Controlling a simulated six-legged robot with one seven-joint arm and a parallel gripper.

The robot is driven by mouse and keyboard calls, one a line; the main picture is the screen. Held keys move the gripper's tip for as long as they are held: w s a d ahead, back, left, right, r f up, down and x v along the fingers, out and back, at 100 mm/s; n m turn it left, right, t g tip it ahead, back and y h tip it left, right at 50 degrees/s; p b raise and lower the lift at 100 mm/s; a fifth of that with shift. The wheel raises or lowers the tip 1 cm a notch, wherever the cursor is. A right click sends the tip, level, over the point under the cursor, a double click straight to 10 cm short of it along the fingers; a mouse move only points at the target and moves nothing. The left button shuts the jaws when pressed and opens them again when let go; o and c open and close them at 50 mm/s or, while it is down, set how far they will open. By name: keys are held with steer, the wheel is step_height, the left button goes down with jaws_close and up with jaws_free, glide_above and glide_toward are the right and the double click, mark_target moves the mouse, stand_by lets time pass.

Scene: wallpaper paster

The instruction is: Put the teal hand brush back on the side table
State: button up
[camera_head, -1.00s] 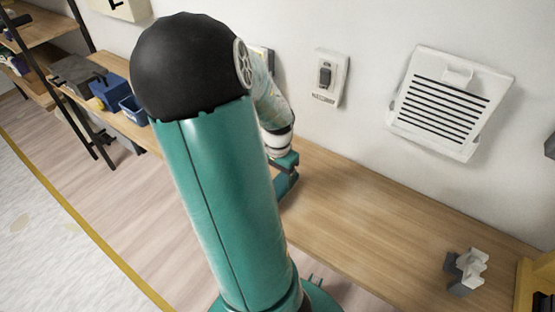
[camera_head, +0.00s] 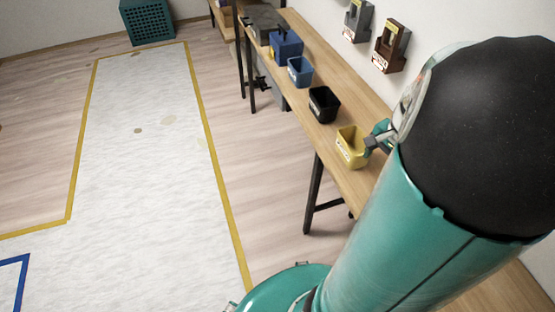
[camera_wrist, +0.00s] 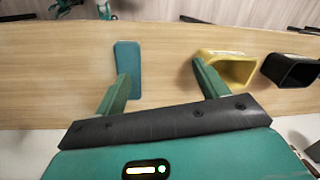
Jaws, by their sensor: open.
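A flat teal block with rounded corners, apparently the hand brush (camera_wrist: 127,62), lies on a long wooden table (camera_wrist: 60,90) in the wrist view. No bristles show, and it is not visible in the head view. My gripper (camera_wrist: 162,82) is open, its fingers spread wide above the table. The left finger overlaps the brush's lower part in the picture; I cannot tell whether they touch. Nothing is between the fingers. In the head view my gripper (camera_head: 378,138) is beside the yellow bin. I cannot tell whether this table is the side table.
A yellow bin (camera_head: 350,158) stands close to my gripper, right of the right finger in the wrist view. A black bin (camera_head: 323,118) and blue bins (camera_head: 299,71) stand farther along the table. Brown and grey holders (camera_head: 388,62) hang on the wall. The left floor is open.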

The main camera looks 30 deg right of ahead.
steer(key=w+a+r+n+t, duration=0.1)
steer(key=w+a+r+n, duration=0.25)
steer(key=a, duration=0.35)
steer(key=w+a+r+n+t, duration=0.1)
steer(key=w+a+r+n, duration=0.25)
steer(key=a, duration=0.35)
steer(key=s+a+r+n+t, duration=0.1)
steer(key=a+r+n, duration=0.2)
steer(key=a, duration=0.5)
steer(key=s+a+r+n+t, duration=0.1)
steer(key=s+a+r+n, duration=0.1)
steer(key=a+n, duration=0.4)
steer(key=shift+a+r+n, duration=0.3)
steer(key=shift+a+r, duration=0.35)
steer(key=shift+a, duration=0.5)
steer(key=shift+s, duration=0.1)
steer(key=c, duration=0.8)
steer(key=shift+d, duration=0.15)
